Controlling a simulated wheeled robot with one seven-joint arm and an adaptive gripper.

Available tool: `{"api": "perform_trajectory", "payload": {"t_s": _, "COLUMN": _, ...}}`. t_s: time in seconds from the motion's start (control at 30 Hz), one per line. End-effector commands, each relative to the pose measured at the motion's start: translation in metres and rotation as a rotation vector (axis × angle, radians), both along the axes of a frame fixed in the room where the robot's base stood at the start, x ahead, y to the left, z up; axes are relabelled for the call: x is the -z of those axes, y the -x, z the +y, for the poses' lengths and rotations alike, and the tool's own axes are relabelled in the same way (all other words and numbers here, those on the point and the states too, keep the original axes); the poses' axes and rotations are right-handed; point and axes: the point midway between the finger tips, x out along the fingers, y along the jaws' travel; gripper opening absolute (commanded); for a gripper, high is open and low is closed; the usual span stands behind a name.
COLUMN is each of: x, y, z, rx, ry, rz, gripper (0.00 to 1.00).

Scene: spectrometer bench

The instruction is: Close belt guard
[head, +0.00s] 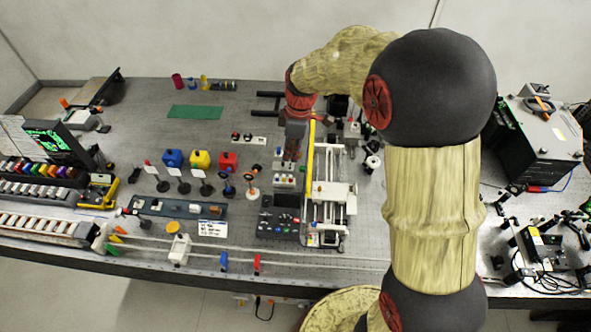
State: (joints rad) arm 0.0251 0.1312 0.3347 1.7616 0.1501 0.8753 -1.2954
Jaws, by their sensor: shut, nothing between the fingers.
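A long thin yellow strip (309,158), which looks like the belt guard, runs along the left side of the white-railed belt stage (329,230). The stage's rails and pale carriage show uncovered to the right of the strip. My gripper (291,157) points down just left of the strip, near its far half. It is shut and empty. From this height I cannot tell whether it touches the strip. My arm comes over from the right and hides part of the bench behind the stage.
A dark control panel (279,219) with buttons stands left of the stage. Blue (172,158), yellow (200,159) and red (228,161) blocks stand further left, with optic posts before them. A green mat (195,112) lies at the back.

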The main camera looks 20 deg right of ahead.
Motion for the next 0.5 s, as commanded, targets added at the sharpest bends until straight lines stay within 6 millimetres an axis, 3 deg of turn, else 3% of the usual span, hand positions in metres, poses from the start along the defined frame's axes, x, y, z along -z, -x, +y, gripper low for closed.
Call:
{"api": "perform_trajectory", "payload": {"t_s": 0.17, "x": 0.015, "y": 0.001, "z": 0.002, "rx": -0.008, "ry": 0.001, "rz": 0.004, "gripper": 0.00}}
{"api": "perform_trajectory", "payload": {"t_s": 0.5, "x": 0.078, "y": -0.001, "z": 0.009, "rx": -0.007, "ry": 0.000, "rz": 0.006, "gripper": 0.00}}
